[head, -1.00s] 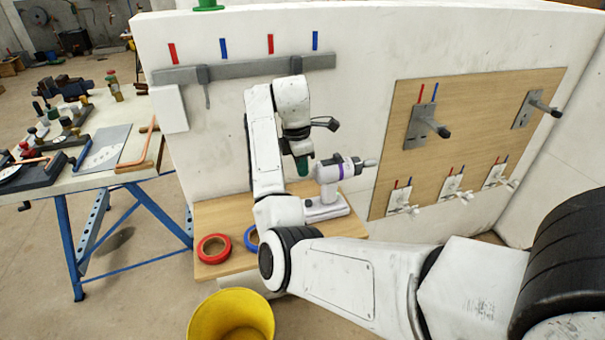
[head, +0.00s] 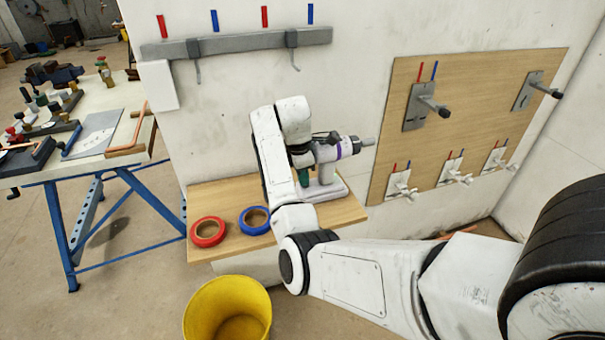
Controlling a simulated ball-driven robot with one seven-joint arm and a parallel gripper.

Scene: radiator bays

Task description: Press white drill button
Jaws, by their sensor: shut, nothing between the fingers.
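The white drill (head: 343,147) with a purple band stands on its base on a wooden shelf (head: 345,211) against the white wall, its nose pointing right. My gripper (head: 304,180) points down just left of the drill's handle, with its green tip low over the shelf. It is shut and empty. My wrist overlaps the rear of the drill in the picture, so the drill's back is partly hidden. I cannot make out the button, and I cannot tell whether the gripper touches the drill.
A red tape roll (head: 208,231) and a blue tape roll (head: 255,220) lie on the shelf left of my arm. A yellow bucket (head: 227,308) stands on the floor in front. A wooden panel (head: 455,125) with protruding valves is at right, a grey hook rail (head: 235,45) above.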

